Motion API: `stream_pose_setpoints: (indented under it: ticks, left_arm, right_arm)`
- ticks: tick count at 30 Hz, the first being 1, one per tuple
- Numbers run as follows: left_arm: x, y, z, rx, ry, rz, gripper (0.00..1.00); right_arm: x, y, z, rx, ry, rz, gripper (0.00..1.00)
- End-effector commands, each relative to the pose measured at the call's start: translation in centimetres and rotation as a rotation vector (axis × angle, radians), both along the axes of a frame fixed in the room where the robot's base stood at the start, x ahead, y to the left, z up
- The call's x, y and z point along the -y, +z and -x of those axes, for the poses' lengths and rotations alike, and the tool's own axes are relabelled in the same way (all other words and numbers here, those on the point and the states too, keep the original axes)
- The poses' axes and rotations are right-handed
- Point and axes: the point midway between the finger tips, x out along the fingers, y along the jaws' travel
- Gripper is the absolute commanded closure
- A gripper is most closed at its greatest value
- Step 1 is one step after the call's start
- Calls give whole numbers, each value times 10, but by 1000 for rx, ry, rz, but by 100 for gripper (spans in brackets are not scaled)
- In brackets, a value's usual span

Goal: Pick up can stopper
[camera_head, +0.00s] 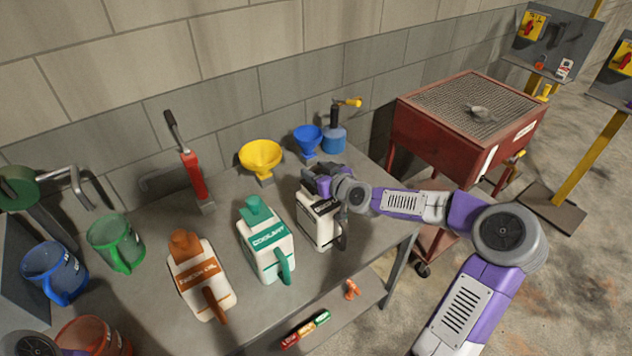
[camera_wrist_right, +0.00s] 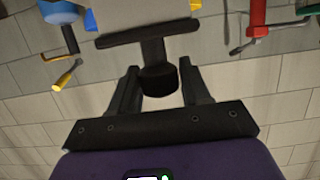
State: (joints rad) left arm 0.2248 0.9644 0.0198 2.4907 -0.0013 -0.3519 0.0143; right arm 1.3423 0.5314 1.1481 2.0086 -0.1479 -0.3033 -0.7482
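A white can (camera_head: 318,225) with a black label and black handle stands upright on the bench near its right end. Its top is hidden by my right gripper (camera_head: 325,182) in the head view. In the right wrist view, the black stopper (camera_wrist_right: 158,80) sits on the can's neck, below a black bar and the pale can body (camera_wrist_right: 150,12). My right gripper (camera_wrist_right: 157,80) has a finger on each side of the stopper, both seeming to touch it. The stopper still looks joined to the can. My left gripper is out of view.
On the grey bench (camera_head: 335,270) stand a coolant jug (camera_head: 266,245), an orange-capped jug (camera_head: 203,280), a yellow funnel (camera_head: 261,157), a blue funnel (camera_head: 308,140), a blue oiler (camera_head: 334,138) and a red jack (camera_head: 193,178). A red parts washer (camera_head: 450,125) stands right. Coloured pitchers (camera_head: 115,243) stand left.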

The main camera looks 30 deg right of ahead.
Motion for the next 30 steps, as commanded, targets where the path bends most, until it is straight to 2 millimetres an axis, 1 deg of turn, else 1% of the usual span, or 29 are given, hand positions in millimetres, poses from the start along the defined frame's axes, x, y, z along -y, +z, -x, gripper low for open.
stream_pose_setpoints:
  ticks: [1, 6, 7, 14, 17, 20, 24, 27, 30]
  left_arm:
    - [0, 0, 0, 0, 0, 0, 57]
    - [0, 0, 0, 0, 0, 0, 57]
    - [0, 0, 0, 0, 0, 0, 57]
    - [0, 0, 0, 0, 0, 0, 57]
    - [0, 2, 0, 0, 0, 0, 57]
    - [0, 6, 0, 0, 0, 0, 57]
    - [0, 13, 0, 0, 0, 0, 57]
    - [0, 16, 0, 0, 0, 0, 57]
    - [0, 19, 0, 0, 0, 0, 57]
  right_arm:
    - [0, 0, 0, 0, 0, 0, 61]
    - [0, 0, 0, 0, 0, 0, 87]
    - [0, 0, 0, 0, 0, 0, 91]
    - [0, 2, 0, 1, -1, 1, 91]
    - [1, 12, 0, 3, 0, 5, 91]
    - [1, 29, 0, 4, -2, 8, 91]
    - [1, 59, 0, 4, -2, 7, 91]
    - [1, 78, 0, 2, -2, 6, 91]
    - [1, 91, 0, 2, -1, 2, 91]
